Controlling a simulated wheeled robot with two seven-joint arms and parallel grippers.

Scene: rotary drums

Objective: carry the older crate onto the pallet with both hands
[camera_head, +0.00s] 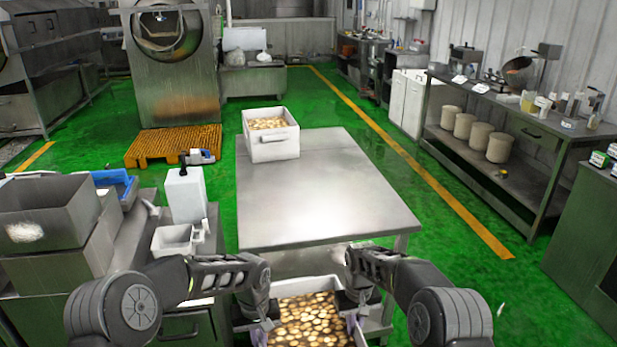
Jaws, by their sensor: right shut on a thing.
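A white crate (303,285) filled with tan-brown round pieces is between my two grippers at the bottom edge, its lower part cut off by the frame. My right gripper (351,308) is shut on its right side wall. My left gripper (263,318) is at its left side wall; its fingers are too dark and hidden to tell if they are closed. A second white crate (274,148) with similar contents stands on the far left corner of the steel table. Which crate is older cannot be told.
The steel table (325,205) stands ahead, mostly bare. A cluttered bench (150,230) with a white jug (186,195) is at left. A drum machine (170,70) stands behind the pallet. Shelves line the right; green floor is clear between.

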